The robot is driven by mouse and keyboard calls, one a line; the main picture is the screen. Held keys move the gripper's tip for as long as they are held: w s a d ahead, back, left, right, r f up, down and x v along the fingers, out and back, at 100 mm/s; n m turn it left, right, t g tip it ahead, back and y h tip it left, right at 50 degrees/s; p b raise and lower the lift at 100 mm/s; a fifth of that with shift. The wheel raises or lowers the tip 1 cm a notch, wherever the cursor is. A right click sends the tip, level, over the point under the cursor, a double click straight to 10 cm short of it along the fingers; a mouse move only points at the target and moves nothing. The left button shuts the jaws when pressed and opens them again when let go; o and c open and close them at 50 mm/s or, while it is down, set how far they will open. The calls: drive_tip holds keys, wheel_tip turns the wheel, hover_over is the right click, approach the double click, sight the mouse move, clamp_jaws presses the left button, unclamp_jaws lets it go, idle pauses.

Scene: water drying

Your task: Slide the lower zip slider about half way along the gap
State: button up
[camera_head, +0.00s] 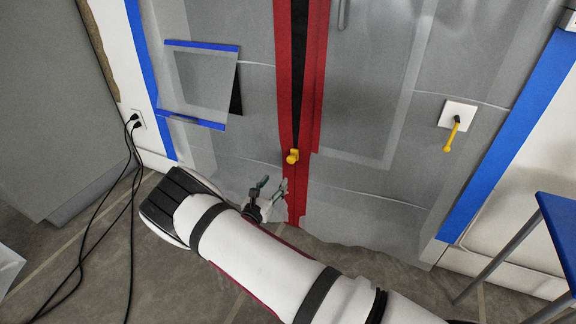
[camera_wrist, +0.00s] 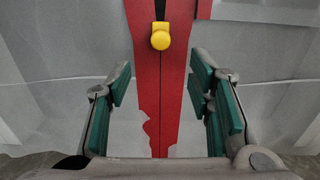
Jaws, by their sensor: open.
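The lower zip slider is a small yellow knob (camera_head: 292,156) on the red zip strip (camera_head: 284,90) of the grey plastic sheet. In the wrist view the yellow slider (camera_wrist: 160,39) sits at top centre, at the lower end of the narrow black gap. The gap (camera_head: 299,60) widens upward between the red bands. My gripper (camera_head: 271,187) is below and slightly left of the slider in the head view. In the wrist view its green-padded fingers (camera_wrist: 165,103) are apart with nothing between them, and the slider lies beyond their tips.
A blue-taped flap (camera_head: 205,82) hangs at left on the sheet. A white plate with a yellow-ended handle (camera_head: 455,122) is at right. Black cables (camera_head: 131,190) run down the left. A blue stool (camera_head: 556,235) stands at right. The sheet around the slider is clear.

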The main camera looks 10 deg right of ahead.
sight(290, 160)
drive_tip(key=b+x, duration=0.4)
drive_tip(key=x, duration=0.8)
drive_tip(key=shift+w+d, duration=0.15)
clamp_jaws()
